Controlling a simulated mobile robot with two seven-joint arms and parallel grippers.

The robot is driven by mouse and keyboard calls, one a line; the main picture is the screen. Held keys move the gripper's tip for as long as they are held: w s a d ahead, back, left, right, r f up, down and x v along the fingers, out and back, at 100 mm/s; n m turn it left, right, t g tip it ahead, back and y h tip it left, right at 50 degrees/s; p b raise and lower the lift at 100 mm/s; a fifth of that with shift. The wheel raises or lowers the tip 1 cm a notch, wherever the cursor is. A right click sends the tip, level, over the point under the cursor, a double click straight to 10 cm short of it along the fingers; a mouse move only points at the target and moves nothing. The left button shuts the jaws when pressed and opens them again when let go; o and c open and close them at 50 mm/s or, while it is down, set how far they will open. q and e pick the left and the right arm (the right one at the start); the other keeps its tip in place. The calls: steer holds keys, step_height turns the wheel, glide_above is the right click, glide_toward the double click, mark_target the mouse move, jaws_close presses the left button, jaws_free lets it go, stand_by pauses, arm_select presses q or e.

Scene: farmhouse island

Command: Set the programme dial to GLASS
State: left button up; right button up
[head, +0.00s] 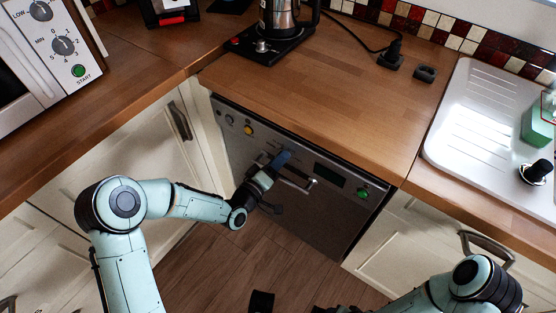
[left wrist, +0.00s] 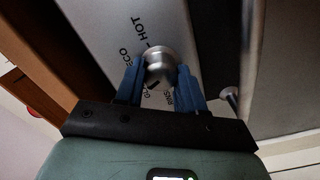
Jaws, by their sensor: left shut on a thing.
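The programme dial is a round silver knob (left wrist: 159,65) on the dishwasher's grey front (head: 300,175). In the left wrist view the printed words HOT and ECO show beside it; the words GLASS and RINSE are partly covered by my blue fingers. My left gripper (head: 284,158) is at the dial, its two fingers (left wrist: 161,80) on either side of the knob and shut on it. In the head view the gripper hides the dial. I cannot tell which word the dial points to. My right arm shows at the bottom right, but its fingers are not visible.
A bar handle (head: 300,184) runs just below the dial, close to my left gripper. A dark display (head: 329,175) and a green button (head: 363,193) are to the right. The wooden worktop (head: 330,100) overhangs the panel. A yellow button (head: 248,130) is to the left.

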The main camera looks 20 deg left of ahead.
arm_select(q)
steer(key=shift+a, duration=0.1)
stand_by(0.3)
steer(key=o, duration=1)
steer(key=p+v, duration=0.1)
steer(key=v, duration=1.2)
steer(key=shift+s, duration=0.2)
arm_select(e)
steer(key=shift+s+a+r+g, duration=0.2)
steer(key=shift+s+a+r, duration=0.05)
steer(key=shift+s+r, duration=0.25)
steer(key=shift+s+a+r+g, duration=0.25)
steer(key=shift+s+r, duration=0.1)
steer(key=shift+s, duration=0.2)
